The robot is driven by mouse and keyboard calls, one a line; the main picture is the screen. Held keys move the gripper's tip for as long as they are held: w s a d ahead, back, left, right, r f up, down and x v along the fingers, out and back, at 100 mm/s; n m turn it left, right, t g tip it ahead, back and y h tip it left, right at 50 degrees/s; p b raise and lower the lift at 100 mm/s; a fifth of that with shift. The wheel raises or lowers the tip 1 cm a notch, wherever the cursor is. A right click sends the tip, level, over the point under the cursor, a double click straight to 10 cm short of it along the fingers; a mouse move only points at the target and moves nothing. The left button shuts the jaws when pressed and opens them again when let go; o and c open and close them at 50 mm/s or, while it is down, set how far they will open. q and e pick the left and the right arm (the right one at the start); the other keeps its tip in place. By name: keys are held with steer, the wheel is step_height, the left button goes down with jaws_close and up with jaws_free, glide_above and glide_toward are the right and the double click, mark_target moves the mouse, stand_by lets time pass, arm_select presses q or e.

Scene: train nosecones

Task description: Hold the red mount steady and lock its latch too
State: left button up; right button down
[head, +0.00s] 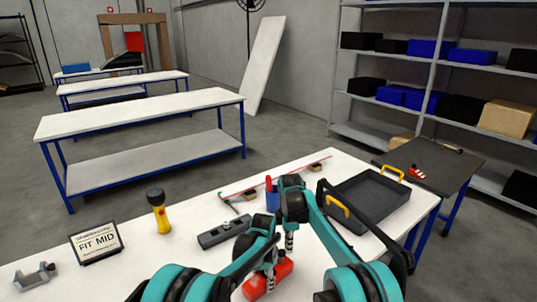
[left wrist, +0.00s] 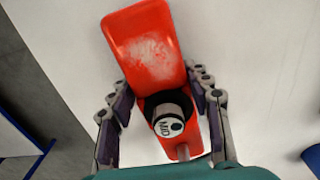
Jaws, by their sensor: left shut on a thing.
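The red mount (head: 282,268) is at the near edge of the white table, partly hidden by my arms in the head view. In the left wrist view the red mount (left wrist: 146,48) shows a wide, scuffed red flap at the top and a grey round part (left wrist: 169,122) with a "MID" label in its lower half. My left gripper (left wrist: 158,82) has a finger on each side of the mount and is shut on it. My right gripper (head: 289,243) points down just above and behind the mount. Its fingertips overlap other parts, so its opening is unclear. The latch's state is unclear.
A "FIT MID" sign (head: 96,243), a yellow flashlight (head: 161,217), a grey block (head: 213,239) and a grey bracket (head: 36,277) stand left on the table. A black tray (head: 372,193) with yellow handles is at right.

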steer(key=shift+w+a, duration=0.2)
steer(key=shift+a, duration=0.05)
steer(key=shift+d, duration=0.1)
stand_by(0.3)
steer(key=shift+w+d, duration=0.2)
steer(key=shift+d, duration=0.1)
steer(key=shift+r, duration=3)
steer(key=shift+s+f, duration=0.45)
steer(key=shift+f, duration=0.55)
steer(key=shift+s+f, duration=0.4)
steer(key=shift+f, duration=0.65)
steer(key=shift+s+f, duration=0.45)
steer(key=shift+f, duration=0.55)
